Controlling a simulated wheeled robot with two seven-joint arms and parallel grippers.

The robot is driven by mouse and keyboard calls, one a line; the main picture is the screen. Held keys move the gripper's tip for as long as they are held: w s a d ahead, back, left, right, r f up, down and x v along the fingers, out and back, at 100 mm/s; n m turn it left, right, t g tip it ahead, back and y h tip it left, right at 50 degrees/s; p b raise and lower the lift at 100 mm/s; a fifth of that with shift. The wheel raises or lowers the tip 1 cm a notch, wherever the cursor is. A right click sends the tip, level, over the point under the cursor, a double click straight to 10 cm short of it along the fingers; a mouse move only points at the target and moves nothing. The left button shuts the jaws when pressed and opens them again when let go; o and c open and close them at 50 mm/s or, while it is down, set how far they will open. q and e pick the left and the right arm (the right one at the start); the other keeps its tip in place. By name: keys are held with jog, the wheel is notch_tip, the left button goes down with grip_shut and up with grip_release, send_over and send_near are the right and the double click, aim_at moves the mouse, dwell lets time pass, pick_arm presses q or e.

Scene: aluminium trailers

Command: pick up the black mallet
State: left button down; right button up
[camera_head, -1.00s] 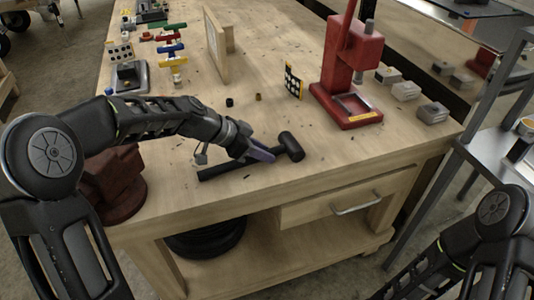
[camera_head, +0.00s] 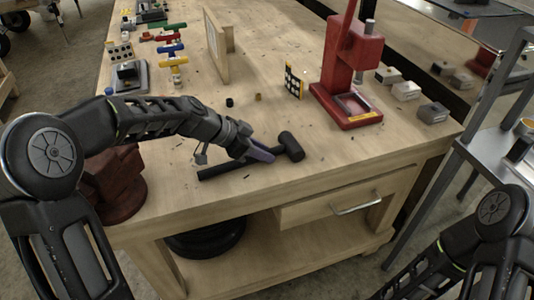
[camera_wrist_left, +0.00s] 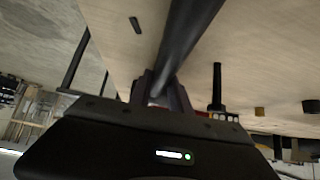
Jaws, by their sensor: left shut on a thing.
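The black mallet (camera_head: 291,146) lies at the front of the wooden workbench, its head to the right and its handle running left. My left gripper (camera_head: 262,155) reaches in from the left and is shut on the mallet's handle near the head. In the left wrist view the dark handle (camera_wrist_left: 185,40) passes between the fingers (camera_wrist_left: 160,88). I cannot tell whether the mallet is clear of the bench top. My right arm shows at the lower right; its gripper is out of view.
A red press (camera_head: 347,75) stands right of the mallet, with several grey metal blocks (camera_head: 406,91) beyond it. A dark red vise (camera_head: 118,185) sits at the left front corner under my arm. Small black and brass cylinders (camera_head: 258,97) stand behind the mallet. A wooden upright (camera_head: 216,45) is farther back.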

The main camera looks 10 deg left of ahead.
pick_arm(q)
jog(key=shift+r, duration=0.15)
dwell(0.3)
notch_tip(320, 180, up, 7)
jog(key=shift+f+b, duration=0.2)
jog(key=shift+b, duration=0.1)
jog(key=w+a, duration=0.4)
jog(key=w, duration=0.3)
jog(key=w+a+p, duration=0.1)
jog(key=w+a, duration=0.4)
jog(key=w, duration=0.3)
jog(key=shift+a, duration=0.3)
jog(key=shift+w+r, duration=0.1)
jog(key=shift+w, duration=0.05)
jog(key=shift+r, duration=0.1)
